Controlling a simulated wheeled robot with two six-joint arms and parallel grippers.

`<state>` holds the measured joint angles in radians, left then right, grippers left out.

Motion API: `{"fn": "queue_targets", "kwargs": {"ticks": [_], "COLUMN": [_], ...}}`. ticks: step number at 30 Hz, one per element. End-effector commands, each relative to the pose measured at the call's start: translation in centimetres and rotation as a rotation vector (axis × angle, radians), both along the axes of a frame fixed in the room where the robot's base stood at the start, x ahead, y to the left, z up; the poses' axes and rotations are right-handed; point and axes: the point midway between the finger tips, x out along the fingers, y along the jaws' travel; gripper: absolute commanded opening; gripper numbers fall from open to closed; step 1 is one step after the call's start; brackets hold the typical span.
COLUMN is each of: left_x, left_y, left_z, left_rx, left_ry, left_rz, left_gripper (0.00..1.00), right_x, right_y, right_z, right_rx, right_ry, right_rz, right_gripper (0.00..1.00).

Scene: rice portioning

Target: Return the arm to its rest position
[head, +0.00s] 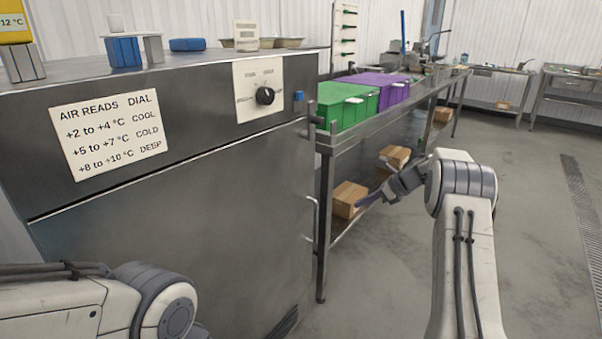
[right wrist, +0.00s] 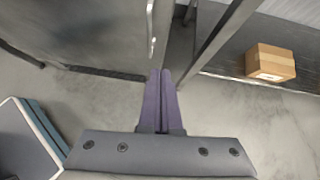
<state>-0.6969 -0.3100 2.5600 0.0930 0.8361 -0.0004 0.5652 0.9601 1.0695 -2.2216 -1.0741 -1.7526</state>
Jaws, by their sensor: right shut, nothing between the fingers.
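My right arm rises at the right of the head view, and its gripper (head: 372,199) points left, in front of the steel bench's lower shelf. In the right wrist view its two purple fingers (right wrist: 159,103) lie side by side, shut with nothing between them. They point toward the gap between the steel cabinet and a bench leg, over the grey floor. My left arm enters at the lower left of the head view, in front of the cabinet. Its gripper is out of the picture.
The steel cabinet (head: 190,220) with a black dial (head: 265,96) fills the left. The bench holds a green box (head: 345,108) and a purple box (head: 385,86). Cardboard boxes, one of them (head: 348,200) near my gripper, sit on its lower shelf. Open floor (head: 540,230) lies to the right.

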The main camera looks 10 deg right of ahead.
Motion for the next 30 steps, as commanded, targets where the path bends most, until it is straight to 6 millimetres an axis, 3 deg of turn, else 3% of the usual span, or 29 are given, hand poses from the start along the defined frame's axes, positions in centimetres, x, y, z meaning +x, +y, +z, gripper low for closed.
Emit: {"fn": "queue_targets", "kwargs": {"ticks": [4,7,11,14,17,20,24,27,28,30], "left_x": [0.0,0.0,0.0,0.0,0.0,0.0,0.0,0.0,0.0,0.0], "left_y": [0.0,0.0,0.0,0.0,0.0,0.0,0.0,0.0,0.0,0.0], "left_z": [0.0,0.0,0.0,0.0,0.0,0.0,0.0,0.0,0.0,0.0], "left_rx": [0.0,0.0,0.0,0.0,0.0,0.0,0.0,0.0,0.0,0.0], "left_ry": [0.0,0.0,0.0,0.0,0.0,0.0,0.0,0.0,0.0,0.0], "left_rz": [0.0,0.0,0.0,0.0,0.0,0.0,0.0,0.0,0.0,0.0], "left_gripper": [0.0,0.0,0.0,0.0,0.0,0.0,0.0,0.0,0.0,0.0], "right_x": [0.9,2.5,4.1,3.5,1.0,-3.4,-12.3,-18.3,-19.9,-23.4], "right_y": [1.3,3.7,7.0,8.6,9.7,10.8,13.0,14.7,15.2,16.3], "right_z": [1.2,3.8,7.8,9.5,9.4,7.9,4.2,1.8,1.3,0.1], "right_rx": [0.059,0.206,0.532,0.81,1.083,1.334,1.622,1.738,-1.71,-1.567], "right_ry": [-0.005,-0.006,0.047,0.133,0.251,0.386,0.57,0.651,-0.648,-0.606], "right_rz": [-0.073,-0.251,-0.63,-0.955,-1.294,-1.65,-2.176,-2.49,2.497,2.389], "right_gripper": [0.0,0.0,0.0,0.0,0.0,0.0,0.0,0.0,0.0,0.0]}}
